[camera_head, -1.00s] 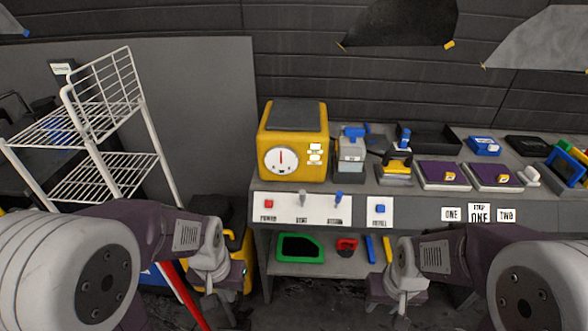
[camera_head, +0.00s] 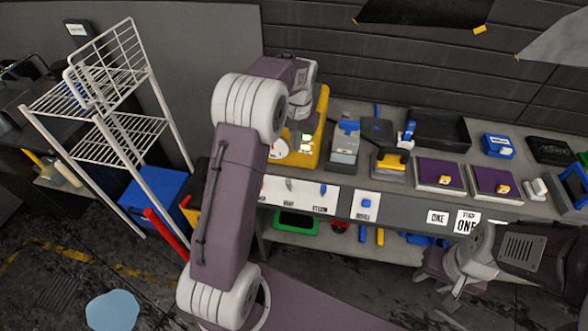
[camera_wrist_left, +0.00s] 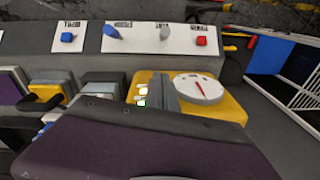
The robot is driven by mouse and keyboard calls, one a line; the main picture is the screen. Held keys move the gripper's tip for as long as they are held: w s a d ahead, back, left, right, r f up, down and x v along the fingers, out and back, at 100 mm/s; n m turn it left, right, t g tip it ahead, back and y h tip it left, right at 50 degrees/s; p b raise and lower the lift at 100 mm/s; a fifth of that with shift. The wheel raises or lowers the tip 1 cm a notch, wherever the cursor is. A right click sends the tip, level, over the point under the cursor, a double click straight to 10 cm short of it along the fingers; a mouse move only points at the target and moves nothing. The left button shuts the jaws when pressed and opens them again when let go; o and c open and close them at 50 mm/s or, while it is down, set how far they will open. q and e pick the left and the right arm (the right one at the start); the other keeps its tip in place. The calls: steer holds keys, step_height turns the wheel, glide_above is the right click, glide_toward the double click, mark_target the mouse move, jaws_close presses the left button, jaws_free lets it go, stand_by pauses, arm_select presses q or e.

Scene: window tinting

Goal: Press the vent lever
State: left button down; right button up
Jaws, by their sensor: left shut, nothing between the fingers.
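The vent lever (camera_wrist_left: 165,32) is a small grey lever on a white label strip in the left wrist view, where the picture is upside down. It stands between the red power button (camera_wrist_left: 201,41) and the blue steam lever (camera_wrist_left: 112,32).
The workbench carries a grey unit (camera_head: 345,143), purple pads (camera_head: 440,173) and a black tray (camera_head: 440,130). The blue refill button (camera_head: 366,203) is right of the levers. A white wire rack (camera_head: 110,140) and a blue bin (camera_head: 160,195) stand left.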

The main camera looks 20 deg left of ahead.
mark_target(289, 186)
arm_select(q)
step_height(289, 186, down, 11)
steer(key=s+p, duration=0.2)
steer(key=shift+s+f+p, duration=0.15)
steer(key=shift+s+p, duration=0.15)
steer(key=shift+s, duration=0.05)
steer(key=shift+w, duration=0.1)
